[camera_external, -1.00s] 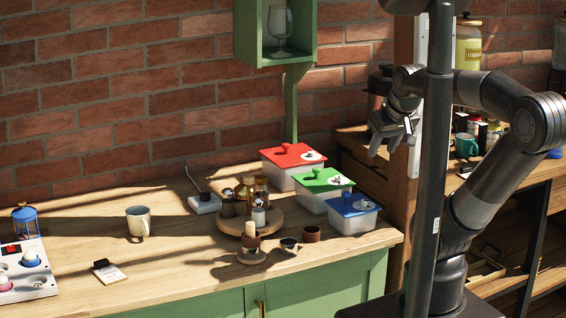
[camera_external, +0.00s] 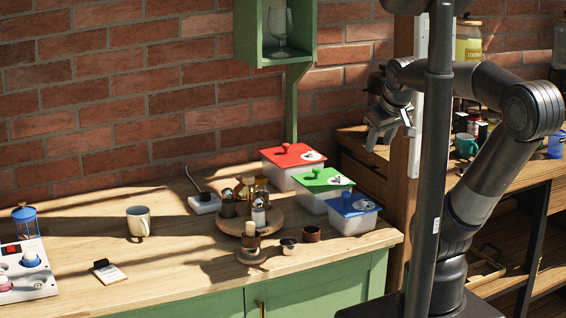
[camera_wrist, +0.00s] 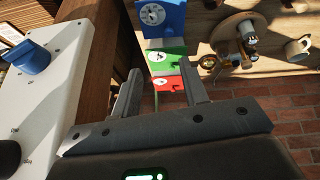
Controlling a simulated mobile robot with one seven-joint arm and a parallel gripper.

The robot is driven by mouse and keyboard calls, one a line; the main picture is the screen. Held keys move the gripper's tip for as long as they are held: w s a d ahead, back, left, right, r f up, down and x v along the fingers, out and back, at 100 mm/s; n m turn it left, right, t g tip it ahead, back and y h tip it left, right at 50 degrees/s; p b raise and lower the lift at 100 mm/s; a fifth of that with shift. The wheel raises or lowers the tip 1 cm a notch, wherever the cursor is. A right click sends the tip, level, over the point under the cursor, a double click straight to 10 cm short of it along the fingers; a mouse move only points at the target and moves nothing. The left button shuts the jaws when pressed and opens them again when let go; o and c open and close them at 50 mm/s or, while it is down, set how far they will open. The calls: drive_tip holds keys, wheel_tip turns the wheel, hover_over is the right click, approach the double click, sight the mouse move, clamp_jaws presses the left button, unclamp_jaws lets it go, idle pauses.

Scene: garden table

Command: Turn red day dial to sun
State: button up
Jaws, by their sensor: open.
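A white box with a red lid (camera_external: 292,155) stands at the back of the table. The lid carries a round white disc (camera_external: 312,156) with a dark mark too small to read, and a red knob. In the wrist view the red lid (camera_wrist: 170,98) and its disc (camera_wrist: 158,82) lie beyond the fingers; I cannot tell where the disc points. My gripper (camera_external: 385,132) is open and empty, raised to the right of the boxes and touching none of them. Its two fingers (camera_wrist: 159,68) show in the wrist view with a gap between them.
A green-lidded box (camera_external: 321,181) and a blue-lidded box (camera_external: 352,205) stand in front of the red one. A round wooden tray (camera_external: 228,227) with several jars is to their left. A wooden post (camera_external: 400,190) stands beside my gripper. A mug (camera_external: 138,221) stands farther left.

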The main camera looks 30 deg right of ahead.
drive_tip(key=w+r+n+h, duration=0.1)
drive_tip(key=w+r+n, duration=0.1)
drive_tip(key=w+n, duration=0.65)
drive_tip(key=n+g+h, duration=0.2)
drive_tip(key=n, duration=1.5)
hover_over(311, 152)
drive_tip(key=s+a, duration=0.3)
wheel_tip(311, 152, down, 9)
drive_tip(key=x, duration=0.9)
drive_tip(key=shift+s+f, duration=0.15)
drive_tip(key=shift+f, duration=0.2)
clamp_jaws()
